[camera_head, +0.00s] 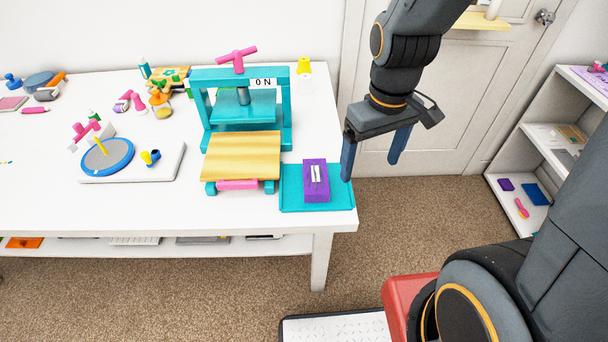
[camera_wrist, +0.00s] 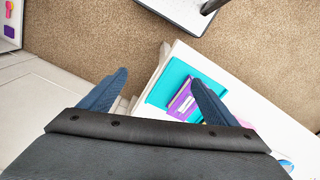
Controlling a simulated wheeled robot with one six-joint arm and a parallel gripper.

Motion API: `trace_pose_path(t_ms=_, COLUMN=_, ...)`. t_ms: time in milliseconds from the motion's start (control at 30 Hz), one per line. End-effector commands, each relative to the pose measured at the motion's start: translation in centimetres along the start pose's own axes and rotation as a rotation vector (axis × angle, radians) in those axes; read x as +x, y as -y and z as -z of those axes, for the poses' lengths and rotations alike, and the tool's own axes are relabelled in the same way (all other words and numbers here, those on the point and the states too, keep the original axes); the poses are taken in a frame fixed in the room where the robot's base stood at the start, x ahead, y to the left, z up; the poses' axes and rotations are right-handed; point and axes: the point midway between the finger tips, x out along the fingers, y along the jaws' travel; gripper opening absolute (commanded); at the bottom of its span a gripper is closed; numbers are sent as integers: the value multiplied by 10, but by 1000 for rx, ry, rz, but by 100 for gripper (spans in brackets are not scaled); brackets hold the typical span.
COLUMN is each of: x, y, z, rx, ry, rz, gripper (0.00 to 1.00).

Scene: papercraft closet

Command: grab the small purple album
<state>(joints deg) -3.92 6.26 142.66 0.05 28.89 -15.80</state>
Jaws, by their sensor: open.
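A small purple album-like block (camera_head: 316,188) with pale marks on top lies on a flat teal tray (camera_head: 290,197) at the table's front right corner. The wrist view shows the same purple item (camera_wrist: 177,106) on the teal tray (camera_wrist: 178,72), partly hidden by one finger. My gripper (camera_head: 372,160) has two blue fingers spread wide with nothing between them. It hangs pointing down beyond the table's right edge, to the right of the purple block and apart from it. The fingers (camera_wrist: 160,82) also show in the wrist view.
A teal press (camera_head: 240,105) with a yellow board stands left of the tray. A turntable (camera_head: 107,157) and several small tools lie farther left on the white table. A white shelf (camera_head: 535,150) at right holds another small purple item (camera_head: 506,184). Carpet lies open between table and shelf.

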Motion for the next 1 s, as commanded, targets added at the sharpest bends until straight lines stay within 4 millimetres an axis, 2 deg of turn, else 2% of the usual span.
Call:
trace_pose_path(t_ms=33, x=0, y=10, z=12, rx=-136, ry=7, rz=4, gripper=92)
trace_pose_path(t_ms=100, x=2, y=23, z=30, rx=-342, ry=12, rz=8, gripper=100)
trace_pose_path(t_ms=200, x=7, y=43, z=53, rx=-625, ry=19, rz=15, gripper=100)
trace_pose_path(t_ms=300, x=12, y=61, z=71, rx=-865, ry=23, rz=21, gripper=100)
trace_pose_path(t_ms=433, x=18, y=78, z=85, rx=-1081, ry=27, rz=28, gripper=100)
trace_pose_path(t_ms=600, x=25, y=85, z=92, rx=-1192, ry=29, rz=32, gripper=100)
trace_pose_path(t_ms=1000, x=57, y=83, z=88, rx=-1194, ry=30, rz=33, gripper=100)
